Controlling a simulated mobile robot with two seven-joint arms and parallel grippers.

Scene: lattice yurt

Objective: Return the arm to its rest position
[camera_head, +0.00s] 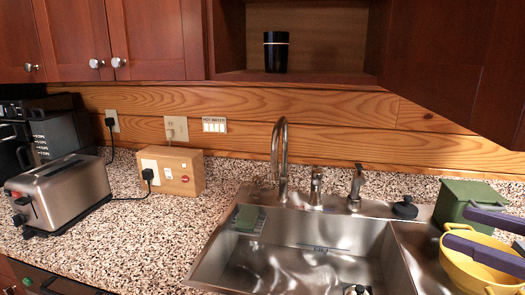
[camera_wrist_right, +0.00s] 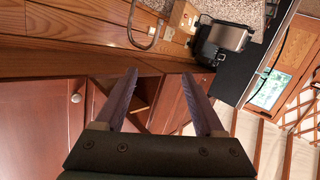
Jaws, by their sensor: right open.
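My right gripper (camera_head: 456,227) reaches in from the right edge in the head view, its two purple fingers spread apart and pointing left. Its fingers overlap a yellow pot (camera_head: 470,275) and the front of a green box (camera_head: 470,194) in the picture; I cannot tell whether they touch. In the right wrist view the gripper (camera_wrist_right: 159,74) is open, with nothing between its fingers; red-brown cabinets show behind. The rest of the right arm is out of the head view. My left gripper is not in view.
A steel sink (camera_head: 300,250) with a tall faucet (camera_head: 280,150) is left of the gripper. A toaster (camera_head: 60,190) and a wooden box (camera_head: 172,170) stand on the speckled counter. An open cupboard above holds a black cup (camera_head: 276,52). A cabinet door (camera_head: 460,65) hangs at the upper right.

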